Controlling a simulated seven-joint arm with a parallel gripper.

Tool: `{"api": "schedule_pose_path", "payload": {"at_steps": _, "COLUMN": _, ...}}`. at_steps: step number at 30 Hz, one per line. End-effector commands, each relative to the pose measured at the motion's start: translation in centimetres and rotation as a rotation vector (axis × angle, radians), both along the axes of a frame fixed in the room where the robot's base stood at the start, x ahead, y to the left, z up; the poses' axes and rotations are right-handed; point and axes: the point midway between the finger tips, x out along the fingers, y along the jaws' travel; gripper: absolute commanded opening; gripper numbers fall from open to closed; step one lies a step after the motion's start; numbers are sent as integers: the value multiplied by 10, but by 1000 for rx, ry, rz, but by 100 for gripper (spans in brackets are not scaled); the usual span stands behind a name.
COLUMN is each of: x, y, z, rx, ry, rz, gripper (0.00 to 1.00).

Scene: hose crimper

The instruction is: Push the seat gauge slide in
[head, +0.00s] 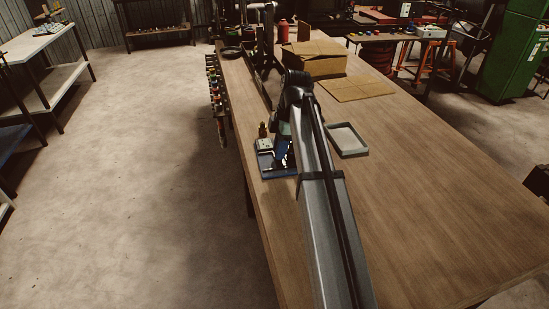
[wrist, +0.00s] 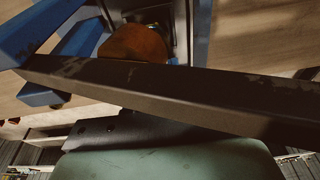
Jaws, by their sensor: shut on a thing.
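A small bench device with a blue base (head: 266,170) and a pale metal block (head: 264,146) stands near the table's left edge in the head view, partly behind my arm. The wrist view shows blue frame parts (wrist: 45,35) and a rusty-orange round part (wrist: 136,43) close up. A long dark bar (wrist: 185,95) with worn paint crosses in front of them. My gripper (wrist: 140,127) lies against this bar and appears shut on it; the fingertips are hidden. I cannot make out the seat gauge slide in either view.
A shallow pale tray (head: 347,139) lies right of my arm. A cardboard box (head: 314,65) and a flat cardboard sheet (head: 357,88) lie farther back. Several coloured items (head: 216,90) hang along the table's left edge. The table's right side is clear.

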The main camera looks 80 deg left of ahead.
Motion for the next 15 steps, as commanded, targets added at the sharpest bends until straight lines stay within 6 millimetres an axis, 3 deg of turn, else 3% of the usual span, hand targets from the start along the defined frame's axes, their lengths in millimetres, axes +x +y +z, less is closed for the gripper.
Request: {"api": "schedule_pose_path", "payload": {"at_steps": 15, "x": 11, "y": 0, "z": 0, "rx": 0, "ry": 0, "rz": 0, "gripper": 0}}
